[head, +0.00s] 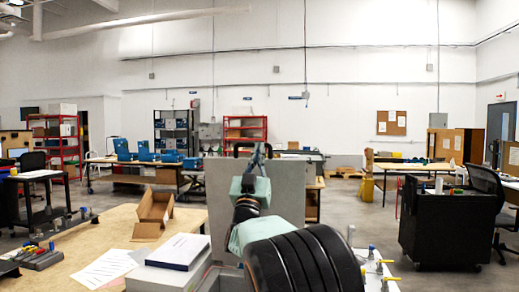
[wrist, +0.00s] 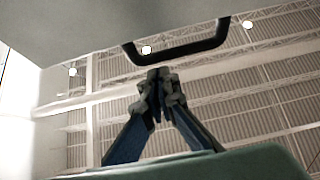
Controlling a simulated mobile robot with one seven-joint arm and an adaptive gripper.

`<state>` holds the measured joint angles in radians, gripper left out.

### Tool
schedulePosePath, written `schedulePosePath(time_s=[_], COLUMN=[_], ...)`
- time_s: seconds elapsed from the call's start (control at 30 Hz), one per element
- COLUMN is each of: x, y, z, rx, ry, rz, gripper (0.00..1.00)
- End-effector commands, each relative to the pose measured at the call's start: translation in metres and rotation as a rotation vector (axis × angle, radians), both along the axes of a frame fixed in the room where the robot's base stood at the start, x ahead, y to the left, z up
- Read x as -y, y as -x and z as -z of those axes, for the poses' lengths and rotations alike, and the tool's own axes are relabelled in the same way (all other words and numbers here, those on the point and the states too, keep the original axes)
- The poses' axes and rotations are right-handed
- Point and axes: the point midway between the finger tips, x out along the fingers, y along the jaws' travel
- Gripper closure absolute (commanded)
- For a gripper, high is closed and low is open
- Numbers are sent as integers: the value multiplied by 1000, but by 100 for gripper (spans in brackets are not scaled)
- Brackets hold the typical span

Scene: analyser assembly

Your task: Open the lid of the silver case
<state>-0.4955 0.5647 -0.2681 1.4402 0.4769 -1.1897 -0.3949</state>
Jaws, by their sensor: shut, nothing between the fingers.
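The silver case's grey lid (head: 285,178) stands raised and roughly upright in the head view, behind my arm. Its black handle (head: 240,147) is at the top edge. Part of the case's lower body (head: 222,279) shows at the bottom, mostly hidden by my arm. My gripper (head: 261,150) is near the lid's top edge, to the right of the handle's middle. In the wrist view the lid (wrist: 80,30) fills the upper left, with the handle (wrist: 178,52) just beyond my gripper (wrist: 160,76). The fingertips are together and empty. Whether they touch the lid cannot be told.
A black cart (head: 447,228) stands at the right. Open floor (head: 375,230) lies between.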

Motion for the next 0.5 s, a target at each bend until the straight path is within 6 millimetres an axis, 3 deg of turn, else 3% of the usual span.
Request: schedulePosePath(time_s=[0.5], x=[2], y=[-9], z=[1], rx=[-1], ry=[-1], rz=[-1], gripper=[100])
